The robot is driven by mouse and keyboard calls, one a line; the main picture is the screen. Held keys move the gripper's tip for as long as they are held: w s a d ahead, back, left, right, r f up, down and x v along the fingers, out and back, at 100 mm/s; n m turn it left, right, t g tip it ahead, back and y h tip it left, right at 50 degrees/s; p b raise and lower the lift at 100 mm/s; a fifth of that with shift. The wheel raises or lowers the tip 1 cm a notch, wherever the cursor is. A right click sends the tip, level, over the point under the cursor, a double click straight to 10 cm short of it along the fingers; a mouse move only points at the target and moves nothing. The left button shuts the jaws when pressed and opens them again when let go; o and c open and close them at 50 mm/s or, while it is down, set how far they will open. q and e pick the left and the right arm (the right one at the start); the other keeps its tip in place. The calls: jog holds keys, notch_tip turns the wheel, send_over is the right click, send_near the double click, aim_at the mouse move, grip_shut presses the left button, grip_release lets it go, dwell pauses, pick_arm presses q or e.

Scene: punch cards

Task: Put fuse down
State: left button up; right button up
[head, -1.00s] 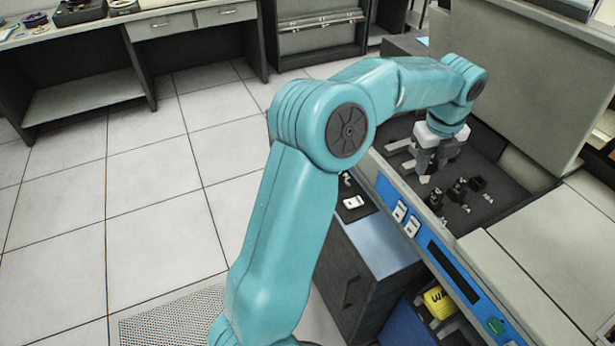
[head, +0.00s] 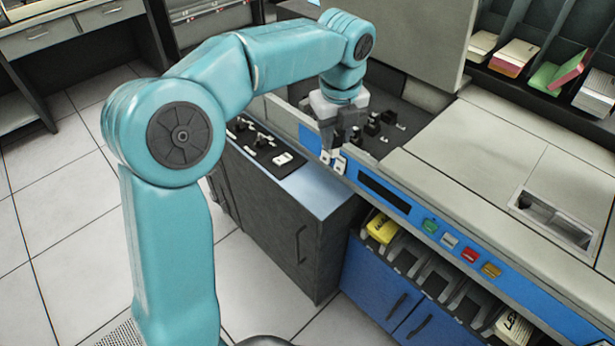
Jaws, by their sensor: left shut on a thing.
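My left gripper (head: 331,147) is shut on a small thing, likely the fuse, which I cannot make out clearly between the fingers. Small black holders (head: 373,124) stand in the bay behind and right of the gripper. A dark mat (head: 268,162) lies on the side cabinet to the left, with a small white piece (head: 282,159) and black pieces on it. My right gripper is not in view.
The side cabinet's blue-grey top (head: 318,190) is bare in front of the mat. The blue panel (head: 400,203) carries a dark display and coloured buttons. The raised grey lid (head: 425,40) stands behind the bay. Card racks (head: 540,60) are at the back right.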

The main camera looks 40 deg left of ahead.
pick_arm(q)
notch_tip(320, 180, down, 18)
jog(key=b, duration=0.3)
jog(key=shift+f, duration=0.2)
jog(key=shift+f, duration=0.1)
jog(key=o, duration=1)
jog(key=shift+o, duration=0.2)
